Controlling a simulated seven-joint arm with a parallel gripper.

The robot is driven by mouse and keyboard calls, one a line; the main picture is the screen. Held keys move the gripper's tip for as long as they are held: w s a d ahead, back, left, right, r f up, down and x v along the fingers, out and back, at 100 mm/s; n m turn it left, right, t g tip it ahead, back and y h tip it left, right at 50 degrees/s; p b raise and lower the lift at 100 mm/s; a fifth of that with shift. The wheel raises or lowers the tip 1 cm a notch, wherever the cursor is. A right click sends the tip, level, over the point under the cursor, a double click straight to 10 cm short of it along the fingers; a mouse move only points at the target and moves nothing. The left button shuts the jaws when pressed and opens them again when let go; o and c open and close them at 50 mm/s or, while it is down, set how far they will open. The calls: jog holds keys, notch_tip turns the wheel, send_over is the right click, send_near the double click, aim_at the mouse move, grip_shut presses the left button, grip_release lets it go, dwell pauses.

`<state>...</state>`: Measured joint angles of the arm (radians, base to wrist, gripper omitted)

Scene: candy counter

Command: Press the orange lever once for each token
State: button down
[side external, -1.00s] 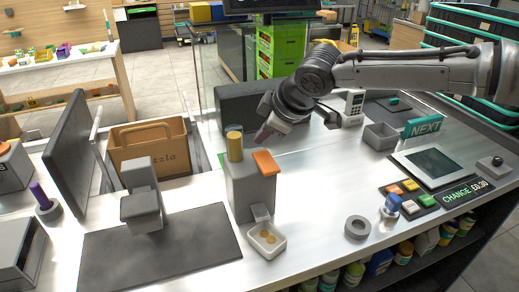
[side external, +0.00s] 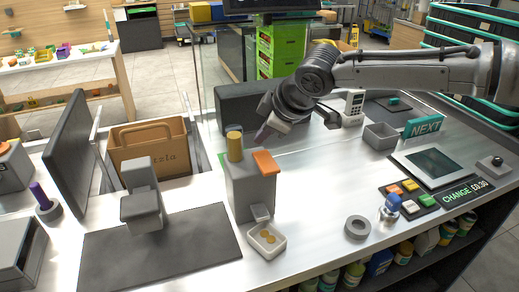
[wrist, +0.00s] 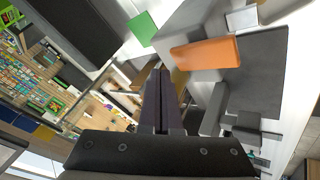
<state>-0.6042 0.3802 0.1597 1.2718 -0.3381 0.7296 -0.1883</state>
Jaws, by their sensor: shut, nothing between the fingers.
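The orange lever (side external: 265,162) sticks out from the top of a grey dispenser box (side external: 250,197) on the counter; it also shows in the wrist view (wrist: 205,54). A yellow-brown cylinder (side external: 234,146) stands on top of the box. A small white tray (side external: 280,240) at the foot of the box holds a few golden tokens (side external: 267,236). My gripper (side external: 262,134) is shut and empty, just above and behind the lever, apart from it. In the wrist view my closed fingers (wrist: 161,100) point up the picture, left of the lever.
A grey scanner stand (side external: 142,208) and dark mat (side external: 170,262) lie to the left. A brown crate (side external: 150,160) stands behind them. A grey ring (side external: 357,227), coloured buttons and a "CHANGE £0.30" display (side external: 462,194) are at the right.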

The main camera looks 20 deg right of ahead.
aim_at(264, 152)
jog(key=shift+f, duration=0.15)
jog(key=shift+s+f, duration=0.1)
jog(key=shift+f, duration=0.2)
jog(key=shift+s+d+f, duration=0.1)
jog(key=shift+s+f, duration=0.1)
jog(key=shift+f, duration=1)
dwell(0.9)
jog(key=shift+r, duration=0.1)
jog(key=shift+w+r, duration=0.15)
jog(key=shift+r, duration=1.15)
jog(key=r, duration=0.3)
jog(key=w+r, duration=0.1)
jog(key=r, duration=0.1)
dwell(0.5)
